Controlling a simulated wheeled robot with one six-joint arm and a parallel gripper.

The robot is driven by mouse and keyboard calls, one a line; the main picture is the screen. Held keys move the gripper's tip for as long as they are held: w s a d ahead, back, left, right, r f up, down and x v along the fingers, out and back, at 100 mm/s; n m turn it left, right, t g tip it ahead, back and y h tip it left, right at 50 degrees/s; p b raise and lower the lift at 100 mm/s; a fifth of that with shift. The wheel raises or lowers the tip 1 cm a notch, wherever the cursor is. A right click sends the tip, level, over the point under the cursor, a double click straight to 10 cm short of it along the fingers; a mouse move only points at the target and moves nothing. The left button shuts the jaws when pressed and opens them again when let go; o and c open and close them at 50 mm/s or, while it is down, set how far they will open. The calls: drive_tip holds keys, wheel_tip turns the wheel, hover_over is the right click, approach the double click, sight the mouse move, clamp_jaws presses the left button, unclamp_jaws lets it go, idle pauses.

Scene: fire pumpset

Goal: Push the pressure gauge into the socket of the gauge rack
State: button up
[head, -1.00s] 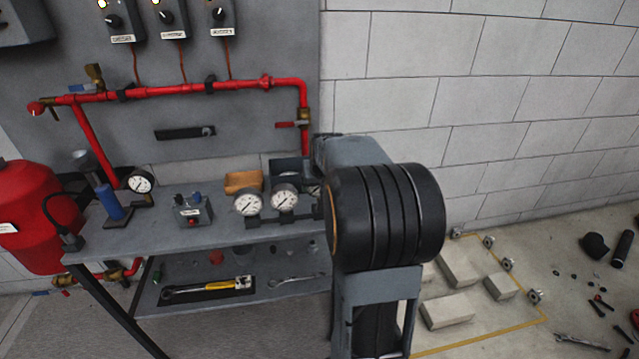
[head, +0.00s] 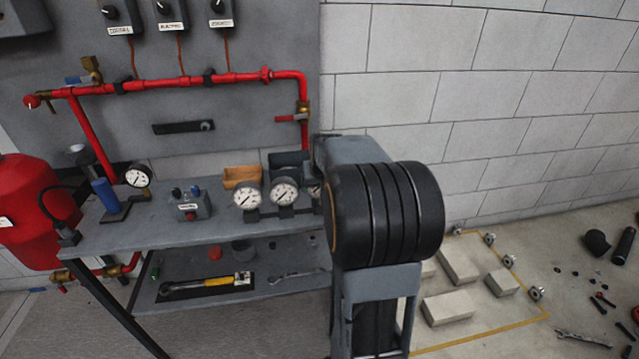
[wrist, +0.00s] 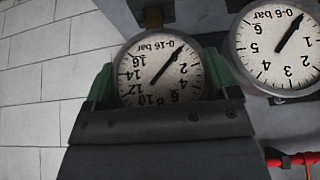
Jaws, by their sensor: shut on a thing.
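The pressure gauge (wrist: 155,68), a round white dial marked 0-16 bar, sits between the green finger pads of my gripper (wrist: 160,80) in the wrist view. My gripper is shut on it. In the head view a sliver of a gauge (head: 314,191) shows beside my arm, which hides my gripper. The gauge rack (head: 265,214) is a dark bar on the bench top with two gauges upright in it. The nearer of these, marked 0-6 bar (wrist: 281,48), is just right of the held gauge in the wrist view. The socket under the held gauge is hidden.
A red pipe (head: 190,83) runs along the panel behind. Pale blocks (head: 448,307) lie on the floor at right.

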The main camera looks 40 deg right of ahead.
drive_tip(key=shift+f+b, duration=0.35)
drive_tip(key=shift+f, duration=0.2)
drive_tip(key=o, duration=1.3)
drive_tip(key=shift+o, duration=0.2)
drive_tip(key=p+v, duration=0.2)
drive_tip(key=v, duration=1.2)
